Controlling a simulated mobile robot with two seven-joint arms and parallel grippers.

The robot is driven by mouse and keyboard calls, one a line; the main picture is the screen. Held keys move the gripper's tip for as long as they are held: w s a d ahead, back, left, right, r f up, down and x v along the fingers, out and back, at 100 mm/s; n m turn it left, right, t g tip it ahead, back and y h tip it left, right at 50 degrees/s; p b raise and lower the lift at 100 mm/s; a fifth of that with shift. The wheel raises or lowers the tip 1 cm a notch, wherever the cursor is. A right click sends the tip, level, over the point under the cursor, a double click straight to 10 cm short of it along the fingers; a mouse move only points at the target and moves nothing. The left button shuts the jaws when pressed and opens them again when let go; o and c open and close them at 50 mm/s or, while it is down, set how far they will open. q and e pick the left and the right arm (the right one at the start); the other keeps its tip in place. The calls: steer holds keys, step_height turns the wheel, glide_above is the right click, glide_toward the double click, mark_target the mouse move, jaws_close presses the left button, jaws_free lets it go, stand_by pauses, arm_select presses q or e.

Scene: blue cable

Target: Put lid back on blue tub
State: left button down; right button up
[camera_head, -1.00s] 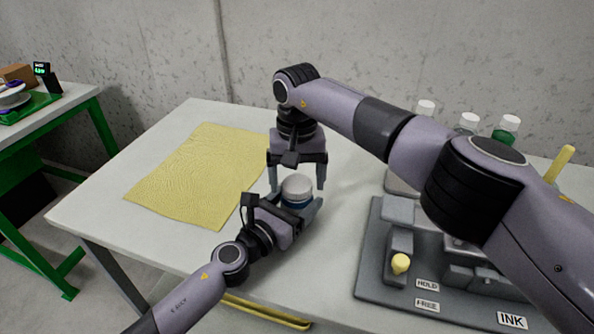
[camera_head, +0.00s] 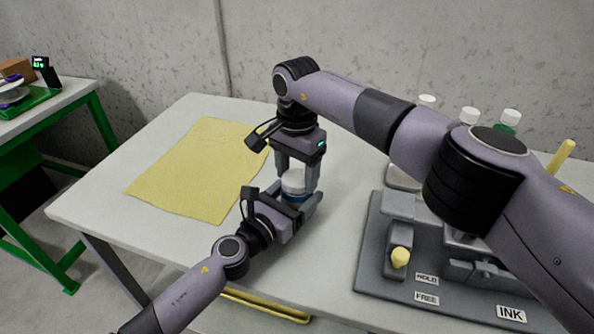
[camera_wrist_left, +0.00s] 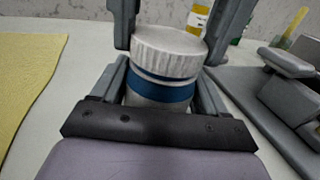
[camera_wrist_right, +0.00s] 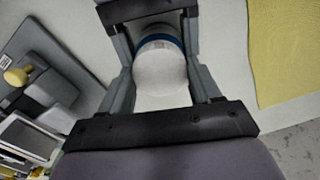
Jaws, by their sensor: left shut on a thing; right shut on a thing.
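The blue tub (camera_wrist_left: 158,92), a pale jar with a blue band, stands upright on the table. The white ribbed lid (camera_wrist_left: 168,50) sits on its top; in the head view the lid (camera_head: 293,182) shows between the grippers. My left gripper (camera_head: 306,212) is shut around the tub's body from the front. My right gripper (camera_head: 296,190) points down from above and is shut on the lid, one finger each side. The right wrist view looks down on the lid (camera_wrist_right: 160,72), with the blue band just behind it. How far the threads are engaged cannot be seen.
A yellow cloth (camera_head: 195,170) lies to the left. A grey fixture (camera_head: 380,270) with a yellow knob (camera_head: 400,257) and HOLD, FREE and INK labels stands at right. White-capped bottles (camera_head: 468,116) stand behind my right arm. The table's front edge is close.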

steer(key=m, duration=0.9)
steer(key=shift+m, duration=0.3)
steer(key=m, duration=1)
steer(key=shift+m, duration=0.3)
steer(key=m, duration=0.9)
steer(key=shift+f, duration=0.1)
steer(key=m, duration=1)
steer(key=shift+m, duration=0.3)
steer(key=o, duration=1.2)
